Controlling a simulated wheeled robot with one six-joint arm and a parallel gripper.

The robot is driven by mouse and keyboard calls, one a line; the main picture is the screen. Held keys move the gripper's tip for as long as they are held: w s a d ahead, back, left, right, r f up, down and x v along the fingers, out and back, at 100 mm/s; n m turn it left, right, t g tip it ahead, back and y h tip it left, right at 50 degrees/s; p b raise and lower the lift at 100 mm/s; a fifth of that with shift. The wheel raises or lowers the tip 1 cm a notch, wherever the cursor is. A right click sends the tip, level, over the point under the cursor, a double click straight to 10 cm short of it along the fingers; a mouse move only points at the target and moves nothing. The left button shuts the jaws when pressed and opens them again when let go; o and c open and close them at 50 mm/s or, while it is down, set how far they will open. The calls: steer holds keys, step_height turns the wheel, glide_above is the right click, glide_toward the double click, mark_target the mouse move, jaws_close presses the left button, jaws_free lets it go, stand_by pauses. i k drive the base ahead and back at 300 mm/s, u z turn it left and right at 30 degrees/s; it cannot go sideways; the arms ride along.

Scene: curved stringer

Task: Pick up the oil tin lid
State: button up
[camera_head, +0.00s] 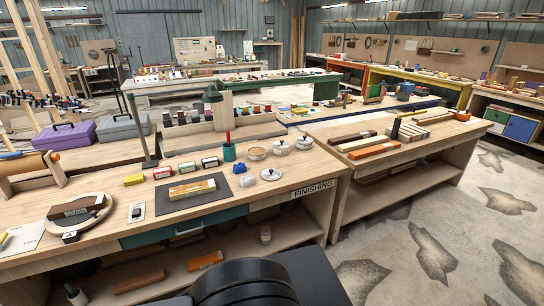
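A pale round lid with a dark knob (271,174) lies near the right end of the nearest workbench. Behind it, two pale round tins (282,148) and (304,143) have similar knobbed tops. An open round tin (256,154) with a brownish inside stands to their left. The lid nearest me may be the oil tin lid; I cannot read any label on it. My gripper is not in view. Only a dark rounded part of my own body shows at the bottom middle, apart from the bench.
The FINISHING workbench (110,215) also holds a dark mat (195,206) with a wood block, a green cup (229,152), a small blue object (247,180) and several small boxes. A second bench (420,143) with wood pieces stands right. Patterned floor (430,250) is open at right.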

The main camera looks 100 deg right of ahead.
mark_target(267, 175)
steer(key=z, duration=3.5)
